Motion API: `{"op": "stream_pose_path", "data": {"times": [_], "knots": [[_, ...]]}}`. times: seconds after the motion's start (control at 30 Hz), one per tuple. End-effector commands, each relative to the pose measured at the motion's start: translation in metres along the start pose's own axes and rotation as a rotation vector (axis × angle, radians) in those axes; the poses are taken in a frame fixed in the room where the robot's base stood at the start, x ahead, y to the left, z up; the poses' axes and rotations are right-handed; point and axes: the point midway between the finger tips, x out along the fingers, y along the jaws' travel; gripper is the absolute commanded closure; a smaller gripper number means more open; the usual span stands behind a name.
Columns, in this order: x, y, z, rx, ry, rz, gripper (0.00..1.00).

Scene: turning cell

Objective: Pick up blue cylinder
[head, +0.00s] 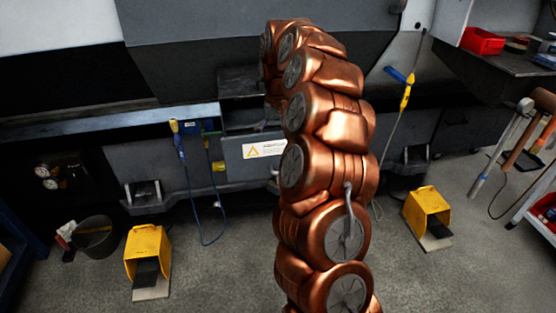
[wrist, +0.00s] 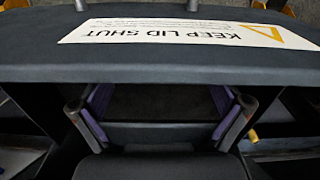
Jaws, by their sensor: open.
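I cannot make out a blue cylinder in either view. My gripper (wrist: 160,108) shows in the wrist view with its two purple-padded fingers spread apart and nothing visible between them. It faces a dark panel (wrist: 200,72) with a white "KEEP LID SHUT" label (wrist: 185,33) that appears upside down. In the head view my copper arm reaches up and away through the middle, and its end is hidden behind its own links.
Two yellow foot pedals (head: 147,250) and (head: 428,211) stand on the floor either side of my arm. A dark bucket (head: 95,238) is at the left. A red bin (head: 483,41) sits on the right bench (head: 488,70). Blue cables (head: 190,205) hang from the machine.

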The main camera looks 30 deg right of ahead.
Motion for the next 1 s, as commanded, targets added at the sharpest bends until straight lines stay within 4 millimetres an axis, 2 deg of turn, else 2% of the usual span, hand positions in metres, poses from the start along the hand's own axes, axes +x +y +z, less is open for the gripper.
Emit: {"op": "stream_pose_path", "data": {"times": [0.27,0.53,0.8,1.0], "knots": [[0.021,-0.001,-0.001,0.0,0.004,0.0,0.0],[0.056,0.0,0.0,0.001,0.002,0.0,0.0],[0.059,0.001,0.0,0.004,0.004,0.0,0.0],[0.059,0.001,0.0,0.004,0.004,0.0,0.21]]}}
